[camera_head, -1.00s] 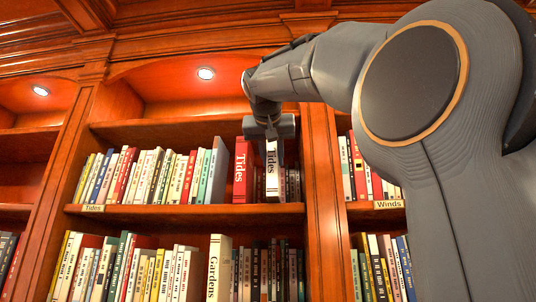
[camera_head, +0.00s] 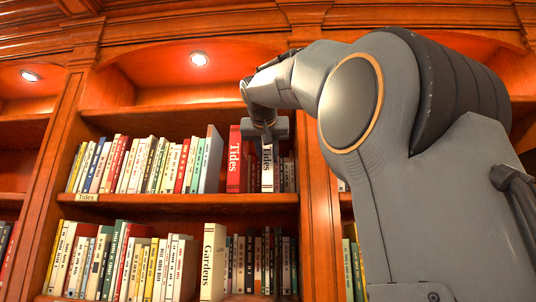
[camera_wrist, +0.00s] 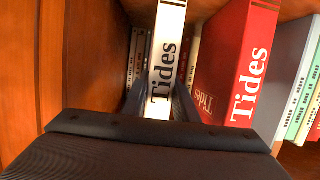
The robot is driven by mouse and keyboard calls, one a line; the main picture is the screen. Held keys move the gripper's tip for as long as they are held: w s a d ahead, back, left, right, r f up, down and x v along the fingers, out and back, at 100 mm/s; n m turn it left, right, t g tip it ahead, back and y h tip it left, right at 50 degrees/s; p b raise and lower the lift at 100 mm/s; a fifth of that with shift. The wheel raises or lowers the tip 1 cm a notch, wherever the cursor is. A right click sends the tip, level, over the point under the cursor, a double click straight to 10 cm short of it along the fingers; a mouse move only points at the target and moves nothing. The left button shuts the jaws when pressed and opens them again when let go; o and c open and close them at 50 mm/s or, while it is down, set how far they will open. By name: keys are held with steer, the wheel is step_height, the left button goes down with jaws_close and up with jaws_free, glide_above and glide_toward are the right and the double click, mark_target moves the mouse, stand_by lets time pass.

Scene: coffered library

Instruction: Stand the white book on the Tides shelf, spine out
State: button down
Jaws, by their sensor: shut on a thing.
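The white book (camera_head: 267,169) stands upright on the Tides shelf (camera_head: 180,199), with its spine marked "Tides" facing out. The shelf's label (camera_head: 87,197) reads "Tides". My gripper (camera_head: 266,143) reaches in at the book from the front. In the wrist view my gripper (camera_wrist: 160,103) has one finger on each side of the white book (camera_wrist: 166,60), shut on it.
Smaller books (camera_head: 286,175) stand behind and right of the white book, near the upright panel (camera_head: 318,225). A row of books (camera_head: 140,165) fills the shelf's left part. The lower shelf holds more books, including a cream Gardens book (camera_head: 212,262).

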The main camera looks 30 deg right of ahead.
steer(key=shift+f, duration=0.2)
stand_by(0.5)
steer(key=c, duration=1.4)
jaws_free()
steer(key=shift+o, duration=0.3)
steer(key=shift+f, duration=0.15)
steer(key=shift+b, duration=0.3)
steer(key=shift+b+v, duration=1.25)
steer(key=shift+v, duration=2.75)
